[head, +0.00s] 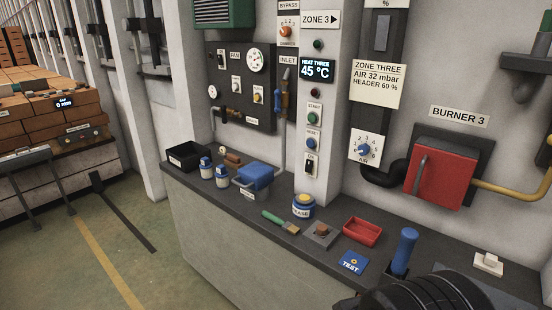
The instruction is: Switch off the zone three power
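A pale column carries a ZONE 3 sign (320,19) with an arrow pointing right. Low on the column is a small black switch (309,166) on a white plate with a label too small to read surely; I cannot tell its position. Above it are a blue button (312,144), a green START button (314,120) and a dark red lamp (315,93). A dark green lamp (318,44) sits under the sign. My gripper's fingers do not show; only a dark part of my arm shows at bottom right.
A red burner door (440,180) is at right.

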